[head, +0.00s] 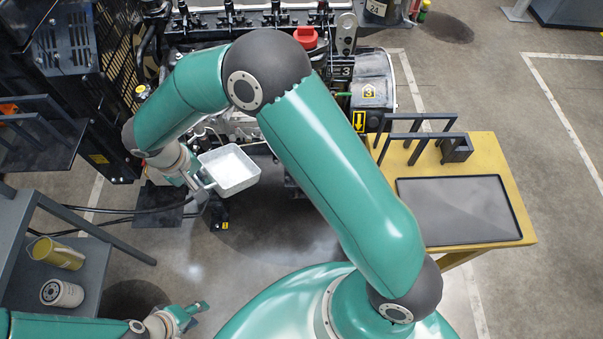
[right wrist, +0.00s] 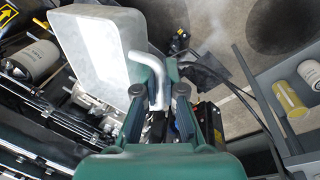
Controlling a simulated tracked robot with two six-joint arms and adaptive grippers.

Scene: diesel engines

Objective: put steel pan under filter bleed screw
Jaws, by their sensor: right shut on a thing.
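The steel pan (head: 229,169) is a pale, open rectangular pan with a bent rod handle. My right gripper (head: 203,187) is shut on the handle and holds the pan in front of the engine's left part. The right wrist view shows the pan (right wrist: 101,45) left of the fingers, with the handle (right wrist: 146,66) between the fingertips (right wrist: 160,98). A pale filter canister (right wrist: 36,61) on the engine shows left of the pan there. I cannot make out the bleed screw. My left gripper (head: 190,313) is low in the head view, apart from everything; its opening is unclear.
The engine (head: 240,122) fills the back. A yellow table (head: 487,158) with a dark tray (head: 520,238) stands right. Dark cables (head: 110,222) lie on the floor at left.

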